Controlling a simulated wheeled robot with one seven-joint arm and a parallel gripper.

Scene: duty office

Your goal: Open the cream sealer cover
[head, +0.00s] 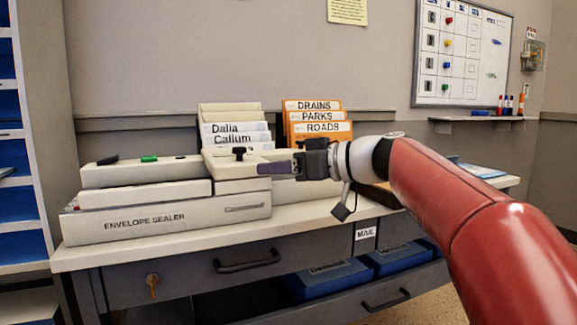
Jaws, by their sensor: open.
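The cream envelope sealer (165,222) sits on the left part of the desk top, with "ENVELOPE SEALER" printed on its front. Its raised right section, which looks like the cover (222,167), has a dark knob (239,153) on top and appears closed. My gripper (275,168) reaches in from the right and is level with the cover's right side. Its fingers point left, close to the cover; I cannot tell whether they touch it. I see nothing held between them.
File holders with white (238,134) and orange folders (318,128) stand behind the sealer. The desk (300,228) has a drawer with a handle and a key (153,284). Blue bins (328,279) sit below. A whiteboard (463,55) hangs at the back right.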

